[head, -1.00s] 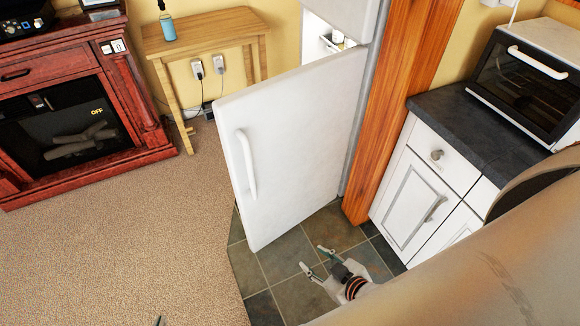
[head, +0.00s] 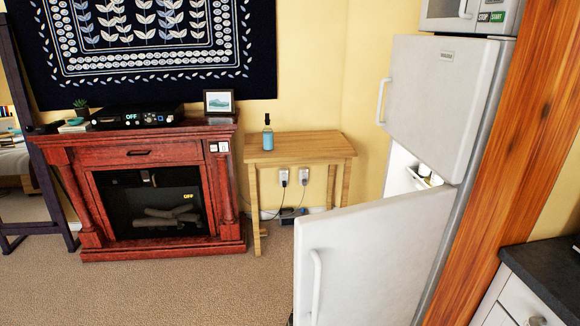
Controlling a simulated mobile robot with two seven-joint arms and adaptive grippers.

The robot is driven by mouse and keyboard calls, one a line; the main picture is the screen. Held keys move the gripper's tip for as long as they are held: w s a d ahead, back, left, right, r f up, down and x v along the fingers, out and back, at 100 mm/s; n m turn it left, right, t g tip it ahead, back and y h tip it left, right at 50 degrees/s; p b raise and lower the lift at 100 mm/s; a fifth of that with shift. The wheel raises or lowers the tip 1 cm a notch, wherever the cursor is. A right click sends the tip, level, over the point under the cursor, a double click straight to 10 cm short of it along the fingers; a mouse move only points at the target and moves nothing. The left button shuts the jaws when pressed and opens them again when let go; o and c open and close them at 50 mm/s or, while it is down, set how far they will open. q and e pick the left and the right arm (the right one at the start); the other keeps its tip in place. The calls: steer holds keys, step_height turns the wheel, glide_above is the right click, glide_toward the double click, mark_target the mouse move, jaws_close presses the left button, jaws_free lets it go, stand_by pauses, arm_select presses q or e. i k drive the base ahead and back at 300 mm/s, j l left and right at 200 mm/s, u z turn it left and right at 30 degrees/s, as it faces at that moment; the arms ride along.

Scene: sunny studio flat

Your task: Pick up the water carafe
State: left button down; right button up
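A small blue bottle-shaped vessel (head: 267,134) with a dark, narrow neck stands upright on the wooden side table (head: 325,143), near its back left. It is the only carafe-like thing I can make out, but it is too small to be sure that it is the water carafe. The fridge's lower door (head: 365,262) stands open, with its handle (head: 316,285) facing me. Some small white and yellow items (head: 424,171) show inside the fridge; most of the inside is hidden by the door. Neither of my grippers is in view.
A red fireplace cabinet (head: 158,190) with a black device (head: 138,117) and a picture frame (head: 219,101) on top stands left of the table. Free carpet (head: 180,285) lies in front. A dark counter (head: 545,270) is at the lower right.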

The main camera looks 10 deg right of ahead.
mark_target(267, 133)
steer(key=i+j+z, duration=0.1)
steer(key=z, duration=0.25)
steer(key=j+z, duration=0.1)
steer(key=z, duration=0.3)
steer(key=i+j+z, duration=0.15)
steer(key=j, duration=0.15)
steer(key=j+z, duration=0.2)
steer(key=i+j+z, duration=0.15)
steer(key=j, duration=0.3)
steer(key=i+j+z, duration=0.15)
steer(key=j, duration=0.8)
steer(key=j+z, duration=0.2)
steer(key=j, duration=0.8)
